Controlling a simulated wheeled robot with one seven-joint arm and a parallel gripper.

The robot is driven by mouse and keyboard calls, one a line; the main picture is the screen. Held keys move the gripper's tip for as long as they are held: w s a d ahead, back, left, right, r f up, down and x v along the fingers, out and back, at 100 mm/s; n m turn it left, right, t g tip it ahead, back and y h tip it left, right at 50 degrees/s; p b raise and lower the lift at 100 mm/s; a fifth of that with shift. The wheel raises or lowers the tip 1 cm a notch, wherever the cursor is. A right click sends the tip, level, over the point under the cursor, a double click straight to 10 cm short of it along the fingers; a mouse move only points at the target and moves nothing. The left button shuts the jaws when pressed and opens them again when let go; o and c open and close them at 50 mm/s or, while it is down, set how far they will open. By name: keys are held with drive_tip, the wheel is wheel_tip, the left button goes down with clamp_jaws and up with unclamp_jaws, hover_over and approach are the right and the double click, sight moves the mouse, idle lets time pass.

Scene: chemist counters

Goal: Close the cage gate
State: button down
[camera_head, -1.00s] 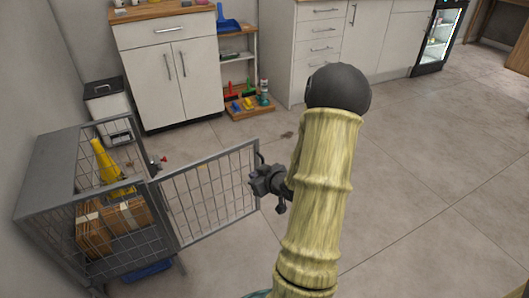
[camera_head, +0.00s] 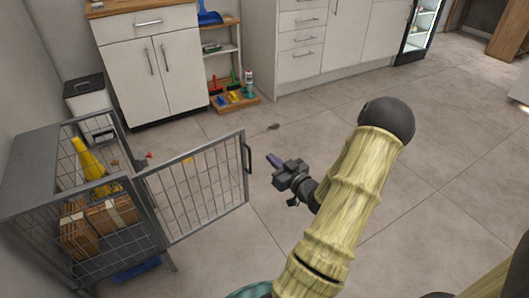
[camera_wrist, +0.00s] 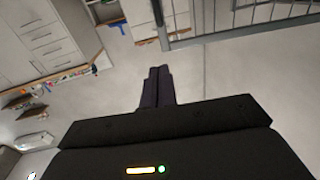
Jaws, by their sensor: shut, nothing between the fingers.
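The grey wire cage (camera_head: 75,205) stands at the left in the head view. Its mesh gate (camera_head: 195,190) is swung open to the right, with a dark handle (camera_head: 247,153) at its free edge. My gripper (camera_head: 270,158) is to the right of that free edge, apart from it, with its fingers shut and empty. In the wrist view my gripper's closed fingers (camera_wrist: 158,72) point over the floor, and the gate's grey frame and bars (camera_wrist: 235,30) cross the upper right.
Cardboard boxes (camera_head: 88,228) and a yellow object (camera_head: 90,160) are inside the cage. A bin (camera_head: 90,105) stands behind it. White cabinets (camera_head: 150,70) and a low shelf (camera_head: 235,103) line the back. The floor right of the gate is clear.

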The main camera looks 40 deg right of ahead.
drive_tip(key=w+d+b, duration=0.1)
drive_tip(key=w+b, duration=0.3)
drive_tip(key=w, duration=0.9)
drive_tip(key=shift+d+b, duration=0.25)
drive_tip(key=shift+b, duration=0.1)
drive_tip(key=shift+w, duration=0.15)
